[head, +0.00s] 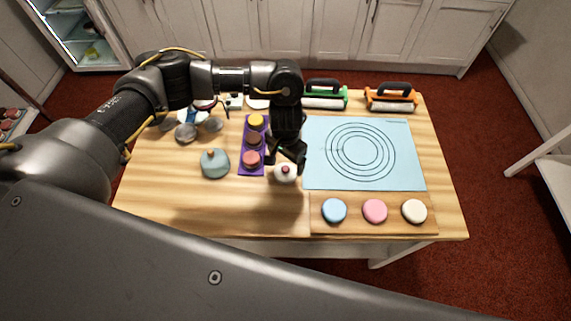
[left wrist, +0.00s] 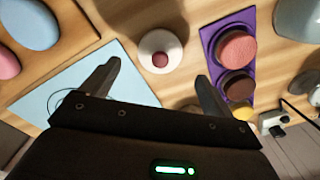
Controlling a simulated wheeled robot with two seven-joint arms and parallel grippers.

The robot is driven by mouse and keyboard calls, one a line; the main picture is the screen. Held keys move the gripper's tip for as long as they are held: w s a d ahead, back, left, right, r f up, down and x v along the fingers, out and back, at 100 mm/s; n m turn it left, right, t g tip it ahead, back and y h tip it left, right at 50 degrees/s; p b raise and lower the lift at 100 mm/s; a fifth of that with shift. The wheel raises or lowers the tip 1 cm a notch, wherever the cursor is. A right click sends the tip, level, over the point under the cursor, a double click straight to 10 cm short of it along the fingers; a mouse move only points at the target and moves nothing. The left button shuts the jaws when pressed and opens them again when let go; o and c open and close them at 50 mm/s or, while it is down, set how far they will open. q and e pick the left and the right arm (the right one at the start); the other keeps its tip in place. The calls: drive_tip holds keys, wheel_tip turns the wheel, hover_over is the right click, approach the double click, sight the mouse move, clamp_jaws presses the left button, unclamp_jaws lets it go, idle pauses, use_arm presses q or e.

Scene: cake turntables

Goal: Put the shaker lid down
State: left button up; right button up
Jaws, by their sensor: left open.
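A small white round piece with a dark pink knob (head: 285,174), which looks like the shaker lid, sits on the wooden table between the purple tray and the blue mat. It also shows in the left wrist view (left wrist: 148,43), just beyond and between the fingertips. My left gripper (head: 289,158) is open and points down over it; the jaws (left wrist: 159,71) hold nothing. Whether a fingertip touches the piece I cannot tell. A grey-blue round thing with a brown knob (head: 215,163) stands to the left. My right gripper is out of view.
The purple tray (head: 241,168) with yellow, brown and pink pots is close on the left. The blue mat with rings (head: 316,150) is on the right. A board (head: 354,222) with blue, pink and white discs lies in front. Green (head: 324,95) and orange (head: 390,98) rollers are behind.

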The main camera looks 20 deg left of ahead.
sight(285, 169)
use_arm(q)
wheel_tip(285, 169, up, 6)
drive_tip(key=shift+f, duration=0.1)
drive_tip(key=shift+s, duration=0.1)
idle(0.6)
